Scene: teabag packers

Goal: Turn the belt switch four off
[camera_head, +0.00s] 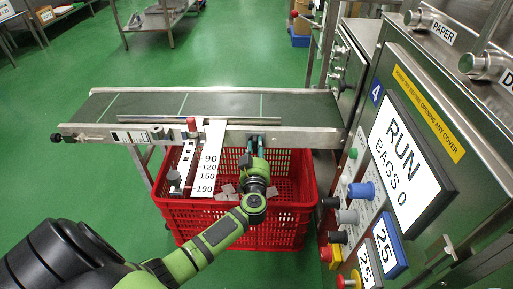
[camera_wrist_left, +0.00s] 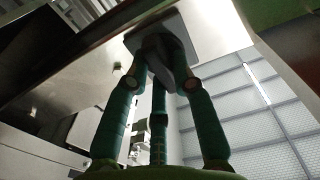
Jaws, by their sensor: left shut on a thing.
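The conveyor belt (camera_head: 225,106) of the machine marked 4 (camera_head: 377,93) runs across the middle of the head view. My left gripper (camera_head: 254,143) is at its front rail, above the red crate. In the left wrist view my left gripper (camera_wrist_left: 160,68) is shut on a dark knob (camera_wrist_left: 164,48), which sits on a dark plate under the rail. I take this knob to be the belt switch. The gripper hides it in the head view, and I cannot read its position. My right gripper is not in view.
The red crate (camera_head: 290,218) stands below the belt and holds some pale packets. A white scale plate (camera_head: 208,160) with numbers and a red-topped post (camera_head: 191,126) stand left of my gripper. The machine's screen (camera_head: 403,160) reads RUN, BAGS 0. Knobs and buttons line its panel.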

